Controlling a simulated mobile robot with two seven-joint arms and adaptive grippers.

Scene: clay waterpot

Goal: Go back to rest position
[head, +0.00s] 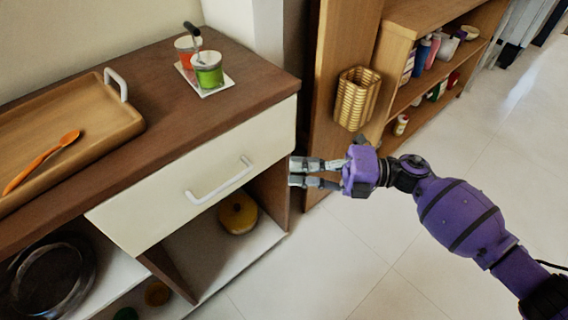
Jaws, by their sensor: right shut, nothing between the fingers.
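My right gripper (294,173) comes in on a purple arm from the lower right. It is shut and empty, with its fingers pointing left near the right end of the cabinet, just right of the drawer. Whether it touches the cabinet I cannot tell. The white drawer (160,192) with its light handle (219,182) looks closed. No clay waterpot is clearly recognisable; a round yellow-brown pot (238,213) sits in the open compartment below the drawer. My left gripper is not in view.
The brown countertop (165,105) holds a wooden tray (118,120) with an orange spoon (42,162), and a white tray (216,91) with green and red containers. A wooden shelf (398,25) with a wicker basket (356,98) stands behind the gripper. Tiled floor (345,270) is clear at the right.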

